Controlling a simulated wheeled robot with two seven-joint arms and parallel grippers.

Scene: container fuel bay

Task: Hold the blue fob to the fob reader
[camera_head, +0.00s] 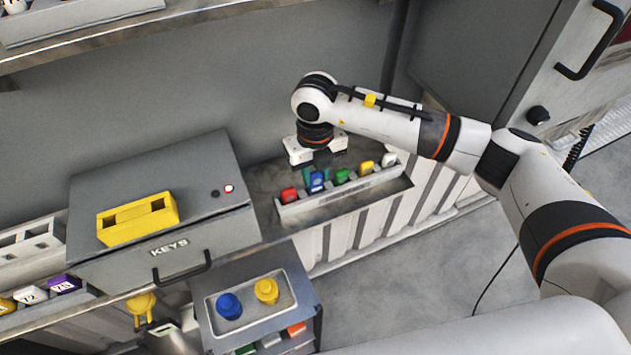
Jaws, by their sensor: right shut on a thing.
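The blue fob (317,182) is in a grey rack (345,196) on the shelf, between a red fob (289,195) and a green fob (341,176). My right gripper (318,163) points down at it from above and is shut on it. The gripper hides the fob's upper back part. I cannot tell whether the fob touches the rack. I cannot make out for sure which thing is the fob reader. My left gripper is not in view.
A yellow fob (367,168) and a white fob (389,160) stand farther right in the rack. Left of it is a grey KEYS box (160,215) with a yellow block (138,219) on top. A tray (250,305) with blue and yellow knobs is in front.

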